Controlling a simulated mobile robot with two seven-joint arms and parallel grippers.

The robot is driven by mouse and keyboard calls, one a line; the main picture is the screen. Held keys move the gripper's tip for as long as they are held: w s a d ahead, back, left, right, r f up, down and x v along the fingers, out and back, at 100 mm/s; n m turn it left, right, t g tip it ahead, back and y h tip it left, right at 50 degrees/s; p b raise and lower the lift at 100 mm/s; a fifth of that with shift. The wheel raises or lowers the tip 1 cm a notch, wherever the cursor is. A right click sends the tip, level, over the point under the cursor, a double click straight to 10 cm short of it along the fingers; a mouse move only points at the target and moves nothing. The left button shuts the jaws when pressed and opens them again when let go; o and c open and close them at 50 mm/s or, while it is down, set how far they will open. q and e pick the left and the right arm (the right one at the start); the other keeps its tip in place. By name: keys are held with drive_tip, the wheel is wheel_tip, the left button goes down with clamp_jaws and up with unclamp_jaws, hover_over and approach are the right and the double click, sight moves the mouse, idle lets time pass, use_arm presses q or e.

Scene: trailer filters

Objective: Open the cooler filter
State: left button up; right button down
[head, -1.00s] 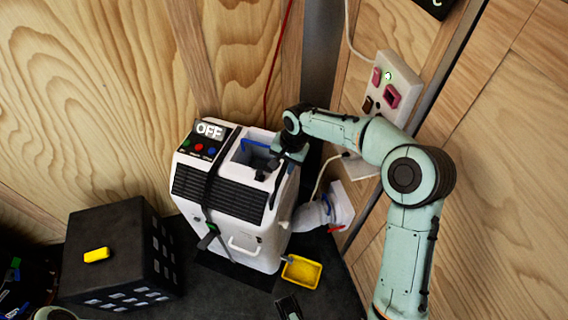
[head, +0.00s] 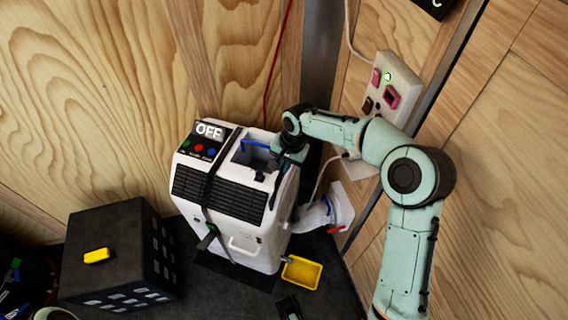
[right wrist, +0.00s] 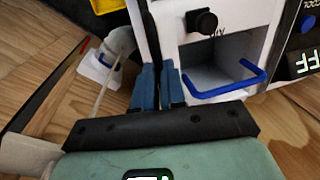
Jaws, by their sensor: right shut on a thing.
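The white cooler (head: 258,222) stands upright against the wall, with black grilles and a panel reading OFF (head: 210,131). Its top has a rectangular opening (head: 250,155) with a blue handle bar (head: 257,146) across it. In the right wrist view the blue handle (right wrist: 225,90) stands out from a grey-white recess, right of my fingers and not between them. My right gripper (head: 283,158) is at the opening's right rim. My left gripper is not in view.
A black strap (head: 209,190) runs down the cooler's front. A hose (head: 315,214) and a yellow tray (head: 301,272) are at its right. A black box (head: 118,250) with a yellow block (head: 96,255) stands left. A socket panel (head: 385,90) is on the wall.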

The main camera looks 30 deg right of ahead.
drive_tip(key=shift+r, duration=0.1)
idle(0.8)
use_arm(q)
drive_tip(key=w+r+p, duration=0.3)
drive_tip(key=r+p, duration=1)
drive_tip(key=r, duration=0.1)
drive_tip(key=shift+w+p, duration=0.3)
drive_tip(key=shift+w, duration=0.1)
use_arm(e)
wheel_tip(320, 180, up, 22)
drive_tip(key=shift+w+r, duration=0.15)
drive_tip(key=shift+r, duration=0.2)
drive_tip(key=c, duration=1.4)
unclamp_jaws()
drive_tip(key=shift+o, duration=1)
